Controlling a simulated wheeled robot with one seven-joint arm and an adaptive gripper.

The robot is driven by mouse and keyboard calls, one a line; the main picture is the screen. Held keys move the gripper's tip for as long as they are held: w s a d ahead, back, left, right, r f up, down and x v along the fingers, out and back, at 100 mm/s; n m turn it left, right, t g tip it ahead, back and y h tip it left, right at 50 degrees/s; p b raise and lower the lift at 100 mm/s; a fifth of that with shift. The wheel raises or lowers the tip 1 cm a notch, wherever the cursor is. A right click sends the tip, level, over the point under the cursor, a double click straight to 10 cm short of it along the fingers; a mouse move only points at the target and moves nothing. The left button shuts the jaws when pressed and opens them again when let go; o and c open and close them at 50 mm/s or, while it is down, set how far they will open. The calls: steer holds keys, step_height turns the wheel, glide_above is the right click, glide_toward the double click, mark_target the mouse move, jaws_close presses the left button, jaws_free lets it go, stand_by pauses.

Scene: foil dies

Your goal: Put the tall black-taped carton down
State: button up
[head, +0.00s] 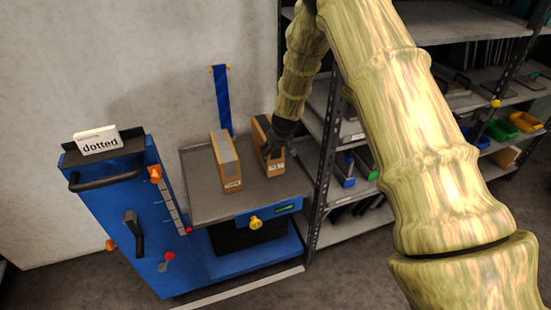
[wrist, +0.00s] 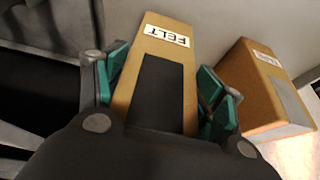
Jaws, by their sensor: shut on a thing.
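The tall black-taped carton (head: 263,134) is brown and upright over the grey top of the blue cart (head: 203,207), on its right side. In the wrist view the carton (wrist: 157,90) shows a black tape strip and a white label reading FELT. My gripper (head: 283,136) reaches it from above right. In the wrist view my gripper (wrist: 162,82) has its green-padded fingers on both sides of the carton, shut on it. The carton's base looks on or very close to the cart top; I cannot tell whether it touches.
A second brown carton (head: 232,178) with grey tape stands just left on the cart top; it also shows in the wrist view (wrist: 258,90). A "dotted" sign (head: 98,140) tops the cart's blue panel. A metal shelf rack (head: 322,150) stands close on the right.

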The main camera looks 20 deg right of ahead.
mark_target(276, 157)
steer(key=shift+f, duration=1.6)
steer(key=o, duration=1.6)
steer(key=shift+f, duration=0.1)
steer(key=shift+o, duration=0.2)
steer(key=shift+b+v, duration=0.55)
steer(key=shift+v, duration=5.5)
steer(key=s+f+g+h, duration=0.1)
steer(key=s+f+g, duration=0.2)
steer(key=s+f, duration=1.85)
steer(key=s+a+f, duration=0.2)
steer(key=s, duration=1.2)
steer(key=s+a+f+g, duration=0.1)
steer(key=s+a+f, duration=0.1)
steer(key=s, duration=1.3)
steer(key=shift+s+a+f+m+g+y, duration=0.2)
steer(key=shift+f+m+g+y, duration=0.15)
steer(key=shift+f, duration=0.35)
